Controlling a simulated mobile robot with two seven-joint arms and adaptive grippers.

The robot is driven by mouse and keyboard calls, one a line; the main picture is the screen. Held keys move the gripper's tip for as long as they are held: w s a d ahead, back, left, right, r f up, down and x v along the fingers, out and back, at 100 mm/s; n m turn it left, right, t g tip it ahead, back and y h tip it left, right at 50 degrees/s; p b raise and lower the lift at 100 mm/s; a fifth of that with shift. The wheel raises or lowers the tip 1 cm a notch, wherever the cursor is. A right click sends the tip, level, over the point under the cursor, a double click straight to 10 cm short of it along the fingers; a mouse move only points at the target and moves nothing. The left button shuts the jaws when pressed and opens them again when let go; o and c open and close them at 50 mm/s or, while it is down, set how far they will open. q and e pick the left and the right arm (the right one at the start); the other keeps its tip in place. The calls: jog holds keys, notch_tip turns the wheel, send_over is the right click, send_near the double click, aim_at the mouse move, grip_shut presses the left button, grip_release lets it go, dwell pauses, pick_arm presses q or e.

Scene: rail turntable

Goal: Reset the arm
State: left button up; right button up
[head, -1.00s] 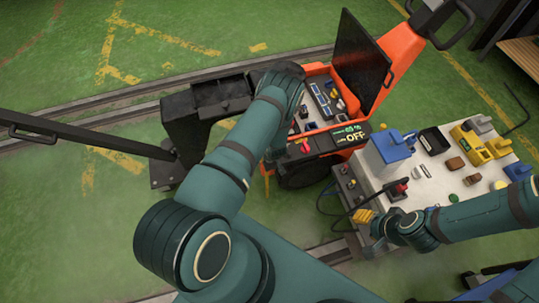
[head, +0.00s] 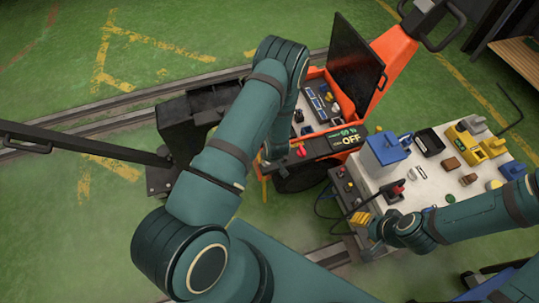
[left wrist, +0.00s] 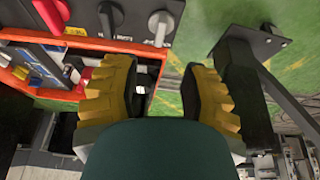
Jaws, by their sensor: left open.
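My left arm (head: 235,130) reaches up from the bottom of the head view and bends at its top. Its last part drops in front of the orange machine (head: 400,50), and the gripper there is hidden by the arm. In the left wrist view my left gripper (left wrist: 160,75) has its yellow ribbed fingers apart with nothing between them. Part of the machine's orange edge lies beyond the left finger, with green floor beyond the gap. My right arm (head: 470,218) comes in from the right over the work table. Yellow ribbed fingers of my right gripper (head: 361,217) show partly; their opening is unclear.
The white-topped table (head: 432,180) carries a blue-lidded box (head: 390,148), a black bin (head: 430,141) and yellow blocks. A black bar (head: 85,145) extends left. Green floor is clear at upper left.

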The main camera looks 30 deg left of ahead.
pick_arm(q)
jog(key=shift+s+d+r, duration=0.15)
jog(key=shift+r, duration=0.45)
jog(key=s+d+r+m+h, duration=0.3)
jog(key=s+d+r, duration=0.3)
jog(key=d, duration=0.3)
jog(key=s+d+r+m+g+h, duration=0.1)
jog(key=s+d+r+m+h, duration=0.3)
jog(key=s+d+r, duration=0.3)
jog(key=d+r+m, duration=0.1)
jog(key=d, duration=0.1)
jog(key=shift+s+d, duration=0.3)
jog(key=shift+d, duration=0.05)
jog(key=shift+a, duration=0.1)
